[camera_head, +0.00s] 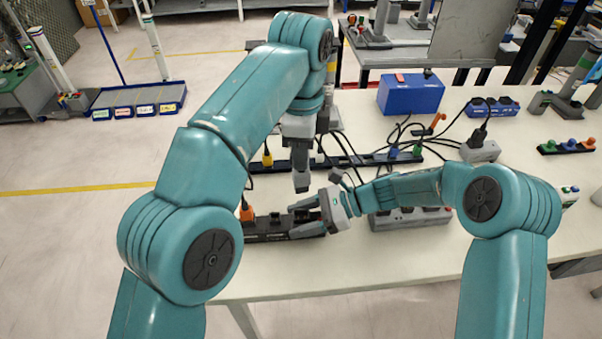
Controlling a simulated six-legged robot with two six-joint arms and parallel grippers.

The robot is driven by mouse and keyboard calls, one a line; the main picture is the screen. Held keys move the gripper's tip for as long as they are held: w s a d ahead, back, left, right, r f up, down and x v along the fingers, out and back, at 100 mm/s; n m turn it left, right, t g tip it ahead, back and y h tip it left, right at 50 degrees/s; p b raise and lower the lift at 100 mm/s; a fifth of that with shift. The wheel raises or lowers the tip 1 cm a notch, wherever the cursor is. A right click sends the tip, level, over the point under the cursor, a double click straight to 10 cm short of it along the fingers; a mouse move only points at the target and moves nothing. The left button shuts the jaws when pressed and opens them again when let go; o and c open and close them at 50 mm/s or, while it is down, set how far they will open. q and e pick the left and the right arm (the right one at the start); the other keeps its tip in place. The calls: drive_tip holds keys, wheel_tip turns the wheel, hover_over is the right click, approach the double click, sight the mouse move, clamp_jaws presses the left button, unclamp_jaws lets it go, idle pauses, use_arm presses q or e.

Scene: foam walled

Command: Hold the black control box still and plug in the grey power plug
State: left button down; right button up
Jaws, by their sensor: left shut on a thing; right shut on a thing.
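The black control box (262,230) lies near the front edge of the white table, a long low box with sockets on top. An orange plug (246,213) stands in its left end. My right gripper (303,217) comes from the right, with its fingers on both sides of the box's right end, shut on it. My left gripper (301,172) points down just above and behind that end. It is shut on a small dark grey piece, apparently the grey power plug (301,184), largely hidden by the fingers. The plug appears to be above the box, apart from it.
Behind is a long black socket strip (375,159) with coloured plugs and black cables. A grey socket box (410,219) lies right of my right gripper, partly under my arm. A blue box (410,94) stands farther back. The table's front left is clear.

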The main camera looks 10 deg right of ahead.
sight(301, 190)
use_arm(q)
drive_tip(key=shift+m, duration=0.8)
drive_tip(key=shift+f, duration=3.6)
drive_tip(key=shift+f, duration=1.4)
drive_tip(key=c, duration=1.1)
unclamp_jaws()
wheel_tip(301, 190, up, 10)
drive_tip(key=shift+s+r, duration=0.1)
drive_tip(key=shift+r, duration=0.15)
drive_tip(key=shift+s+r, duration=0.1)
drive_tip(key=shift+r, duration=0.65)
use_arm(e)
drive_tip(key=o, duration=1.3)
